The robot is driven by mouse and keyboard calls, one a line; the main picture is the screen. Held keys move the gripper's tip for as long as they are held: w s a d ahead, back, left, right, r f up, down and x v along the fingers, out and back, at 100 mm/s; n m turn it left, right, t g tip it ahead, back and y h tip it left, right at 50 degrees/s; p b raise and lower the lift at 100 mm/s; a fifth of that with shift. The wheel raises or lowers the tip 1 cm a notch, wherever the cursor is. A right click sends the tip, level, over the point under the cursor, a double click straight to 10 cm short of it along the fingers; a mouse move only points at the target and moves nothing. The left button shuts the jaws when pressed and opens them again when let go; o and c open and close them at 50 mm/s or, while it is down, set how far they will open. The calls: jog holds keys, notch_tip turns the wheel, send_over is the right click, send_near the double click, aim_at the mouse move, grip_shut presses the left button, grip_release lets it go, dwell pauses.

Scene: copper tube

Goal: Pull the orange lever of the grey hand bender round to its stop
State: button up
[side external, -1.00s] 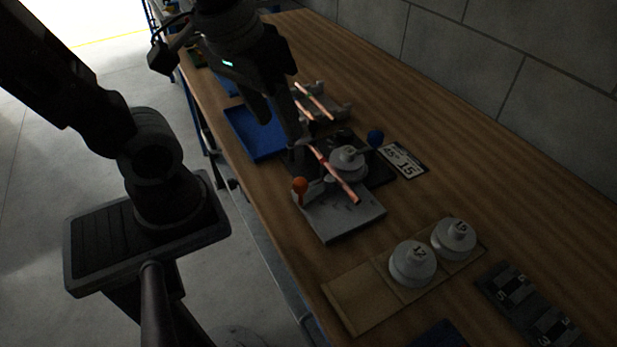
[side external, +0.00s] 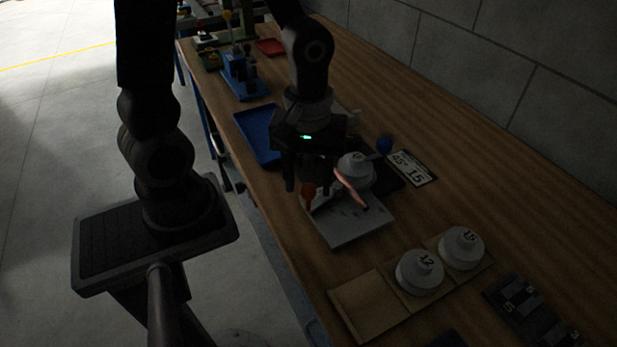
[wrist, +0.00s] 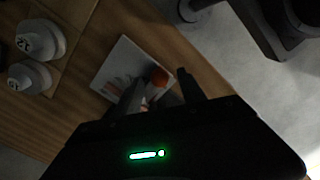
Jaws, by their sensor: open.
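The grey hand bender (side external: 345,228) sits on the bench with its grey round former (side external: 355,168) and a copper tube (side external: 350,188) lying across it. The orange lever knob (side external: 308,191) is at the bender's left side. My gripper (side external: 306,180) is open and low over the bender, with its fingers around or just beside the knob; touching cannot be told. In the wrist view the orange knob (wrist: 159,77) shows between the two fingers of my gripper (wrist: 158,88), over the pale bender plate (wrist: 124,62). My gripper hides part of the lever arm and the tube.
Formers marked 12 (side external: 420,272) and 15 (side external: 461,248) stand on a wooden board (side external: 365,306) in front. A blue tray (side external: 257,137) lies behind left.

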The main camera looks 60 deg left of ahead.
grip_shut()
jog(key=shift+w, duration=0.1)
dwell(1.2)
